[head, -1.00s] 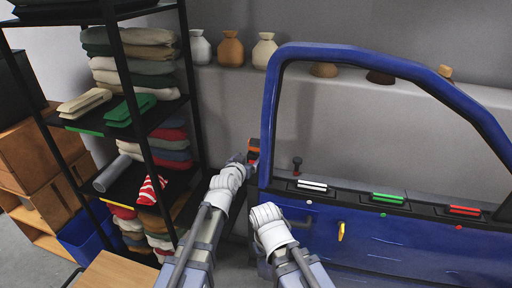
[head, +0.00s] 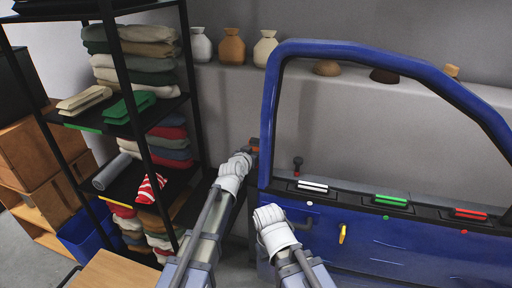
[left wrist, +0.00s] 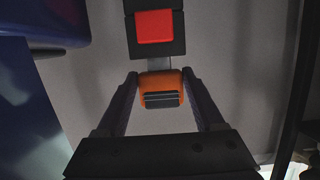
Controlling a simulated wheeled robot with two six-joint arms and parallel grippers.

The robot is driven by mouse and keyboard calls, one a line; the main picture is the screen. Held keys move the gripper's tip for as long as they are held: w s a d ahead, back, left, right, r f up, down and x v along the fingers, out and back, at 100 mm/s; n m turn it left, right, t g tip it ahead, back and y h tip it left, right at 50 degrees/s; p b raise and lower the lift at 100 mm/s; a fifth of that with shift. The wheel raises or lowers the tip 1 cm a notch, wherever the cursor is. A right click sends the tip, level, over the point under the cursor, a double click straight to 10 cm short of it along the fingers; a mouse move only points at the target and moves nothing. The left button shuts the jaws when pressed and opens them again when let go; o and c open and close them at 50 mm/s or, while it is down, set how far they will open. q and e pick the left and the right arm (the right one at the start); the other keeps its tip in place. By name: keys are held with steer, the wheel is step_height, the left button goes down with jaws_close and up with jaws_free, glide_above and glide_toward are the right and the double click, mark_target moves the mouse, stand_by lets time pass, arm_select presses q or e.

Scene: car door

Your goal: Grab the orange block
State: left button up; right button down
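The orange block (left wrist: 161,82) with dark slats on its lower front is centred in the left wrist view. My left gripper (left wrist: 160,76) is open, with its two dark fingers on either side of the block and their tips level with it. I cannot tell whether the fingers touch it. In the head view a small orange patch shows at the end of my left arm, beside the blue door frame; my white wrist hides most of that gripper. My right arm ends in a white wrist in front of the blue door, and its fingers are hidden.
A red square on a dark mount (left wrist: 156,27) sits just above the block. The blue car door (head: 385,245) stands on the right, with white, green and red pieces along its sill. A black shelf (head: 120,120) of folded cloth stands left of my left arm.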

arm_select(q)
steer(key=c, duration=0.7)
steer(key=shift+r, duration=0.25)
